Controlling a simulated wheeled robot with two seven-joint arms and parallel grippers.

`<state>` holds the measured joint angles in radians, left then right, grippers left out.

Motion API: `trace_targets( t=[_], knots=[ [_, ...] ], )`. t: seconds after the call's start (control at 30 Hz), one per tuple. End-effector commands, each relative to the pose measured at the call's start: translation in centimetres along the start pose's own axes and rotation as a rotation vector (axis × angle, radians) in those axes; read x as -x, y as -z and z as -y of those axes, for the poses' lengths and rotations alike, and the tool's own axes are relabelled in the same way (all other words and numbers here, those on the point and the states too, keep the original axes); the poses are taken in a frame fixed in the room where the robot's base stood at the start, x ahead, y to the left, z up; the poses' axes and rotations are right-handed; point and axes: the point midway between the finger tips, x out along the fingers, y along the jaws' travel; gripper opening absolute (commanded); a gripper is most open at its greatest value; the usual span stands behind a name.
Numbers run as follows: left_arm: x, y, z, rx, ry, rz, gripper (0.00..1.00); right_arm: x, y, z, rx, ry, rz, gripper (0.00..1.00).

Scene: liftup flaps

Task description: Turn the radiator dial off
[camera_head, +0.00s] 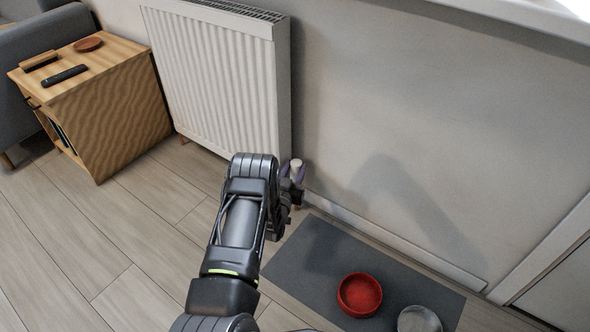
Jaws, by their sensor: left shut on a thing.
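The white radiator (220,75) stands against the wall. Its dial (296,164), a small pale knob, is at the radiator's lower right corner. My left gripper (294,172) is at the dial, with its fingers on either side of the knob and shut on it. My left arm comes up from the bottom and hides part of the gripper and the area below the dial. My right gripper is not in view.
A dark grey mat (320,262) lies on the floor below, with a red bowl (359,295) and a metal bowl (419,320) on it. A wooden side table (120,115) with a remote (64,75) stands left of the radiator. The wall to the right is bare.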

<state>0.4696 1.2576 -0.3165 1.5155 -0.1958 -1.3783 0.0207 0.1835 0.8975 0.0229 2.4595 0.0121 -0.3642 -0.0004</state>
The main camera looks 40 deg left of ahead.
Motion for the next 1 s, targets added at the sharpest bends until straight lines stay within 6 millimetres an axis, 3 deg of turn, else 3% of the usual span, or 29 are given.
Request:
trace_targets(
  t=[0.47,1.0],
  knots=[
    [0.1,-0.1,-0.3,0.001,0.107,0.004,0.00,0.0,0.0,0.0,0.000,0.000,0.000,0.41],
    [-0.3,-0.1,-1.3,0.000,0.548,0.013,0.00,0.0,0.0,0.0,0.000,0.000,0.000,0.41]
  ],
)
